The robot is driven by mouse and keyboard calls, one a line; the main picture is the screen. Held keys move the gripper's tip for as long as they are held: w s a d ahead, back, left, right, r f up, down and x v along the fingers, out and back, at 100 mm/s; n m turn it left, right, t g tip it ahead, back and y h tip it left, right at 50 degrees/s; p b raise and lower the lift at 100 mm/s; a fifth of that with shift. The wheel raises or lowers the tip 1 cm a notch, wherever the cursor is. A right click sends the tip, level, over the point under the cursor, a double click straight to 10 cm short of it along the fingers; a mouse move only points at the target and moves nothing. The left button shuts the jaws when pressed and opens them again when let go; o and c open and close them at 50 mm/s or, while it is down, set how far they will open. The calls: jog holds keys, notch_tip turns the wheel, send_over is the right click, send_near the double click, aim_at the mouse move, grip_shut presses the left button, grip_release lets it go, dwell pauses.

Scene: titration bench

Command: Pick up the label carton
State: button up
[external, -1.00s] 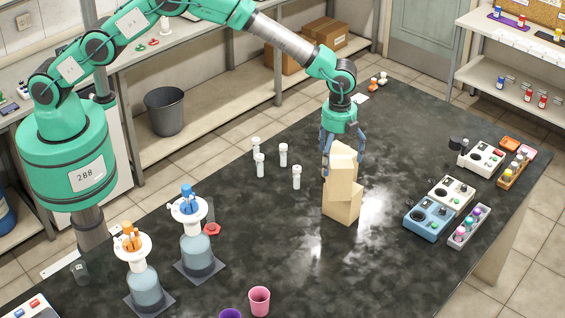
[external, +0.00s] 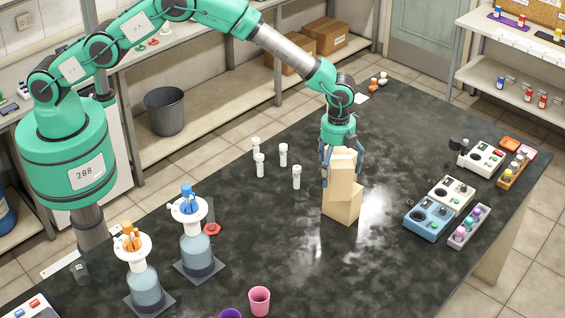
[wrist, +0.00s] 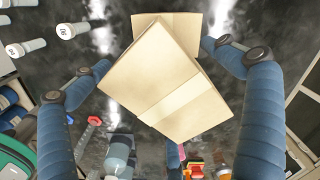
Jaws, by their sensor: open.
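Tan cartons are stacked on the dark bench top. The uppermost carton (external: 341,168) sits turned at an angle on a lower carton (external: 342,208). I cannot tell which of them is the label carton. My gripper (external: 340,164) points down over the stack, with its blue fingers apart on either side of the upper carton. In the wrist view the upper carton (wrist: 165,85), with a pale tape strip, fills the middle between the open fingers (wrist: 157,55). Part of another carton (wrist: 168,20) shows beyond it. I see no firm contact.
Several white-capped vials (external: 283,155) stand left of the stack. Two flasks with white collars (external: 196,248) stand at the front left, and a pink cup (external: 259,301) at the front. A blue instrument (external: 428,218) stands to the right. The bench around the stack is clear.

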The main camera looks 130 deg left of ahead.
jog(key=shift+f, duration=0.95)
jog(key=c, duration=1.5)
jog(key=shift+o, duration=0.2)
jog(key=shift+r, duration=0.15)
jog(key=shift+r, duration=0.75)
jog(key=shift+w+r+b, duration=0.1)
jog(key=shift+r+b, duration=0.25)
jog(key=shift+r, duration=0.6)
jog(key=s+d+b, duration=0.1)
jog(key=s+d, duration=0.3)
jog(key=s, duration=0.2)
jog(key=s+d+r+b, duration=0.1)
jog(key=s+d, duration=0.4)
jog(key=s, duration=0.2)
jog(key=shift+s+r, duration=0.2)
